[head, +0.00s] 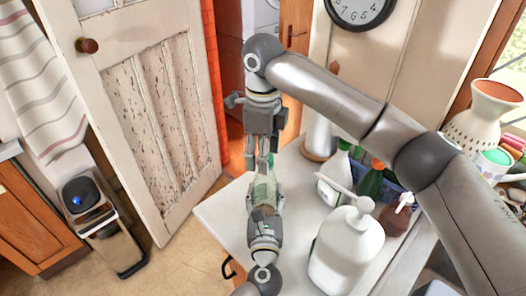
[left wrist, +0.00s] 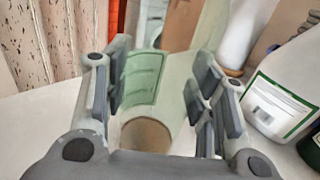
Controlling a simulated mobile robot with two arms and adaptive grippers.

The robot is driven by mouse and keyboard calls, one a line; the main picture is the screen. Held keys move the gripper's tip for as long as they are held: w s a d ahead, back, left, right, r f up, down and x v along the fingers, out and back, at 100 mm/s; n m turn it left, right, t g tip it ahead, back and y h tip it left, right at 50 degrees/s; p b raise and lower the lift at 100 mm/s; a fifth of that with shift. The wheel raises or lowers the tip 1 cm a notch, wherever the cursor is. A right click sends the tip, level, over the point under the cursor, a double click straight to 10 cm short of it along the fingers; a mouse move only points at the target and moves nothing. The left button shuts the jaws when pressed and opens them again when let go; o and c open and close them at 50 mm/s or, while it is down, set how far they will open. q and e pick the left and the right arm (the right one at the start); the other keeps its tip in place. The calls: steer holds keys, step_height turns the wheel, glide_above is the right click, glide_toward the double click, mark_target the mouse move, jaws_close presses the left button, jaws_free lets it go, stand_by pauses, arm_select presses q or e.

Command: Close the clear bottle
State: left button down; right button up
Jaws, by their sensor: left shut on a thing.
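The clear bottle (head: 264,188) is a pale green, see-through bottle, upright over the near left part of the white counter. In the left wrist view the bottle (left wrist: 150,75) stands between the two fingers. My left gripper (head: 265,204) reaches up from below and is shut on the bottle. My right gripper (head: 264,162) points down right above the bottle's top, with its fingertips close together. I cannot tell whether it holds a cap or touches the bottle. The bottle's mouth is hidden by the right fingers, and no cap shows clearly.
A large white pump bottle (head: 345,252) stands right of the left gripper. Behind it are a white spray bottle (head: 334,178), a green bottle (head: 370,180) and a brown pump bottle (head: 396,217). The counter (head: 225,212) is bare at its left corner.

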steer(key=shift+r, duration=0.1)
steer(key=shift+r, duration=2.15)
steer(key=shift+c, duration=0.4)
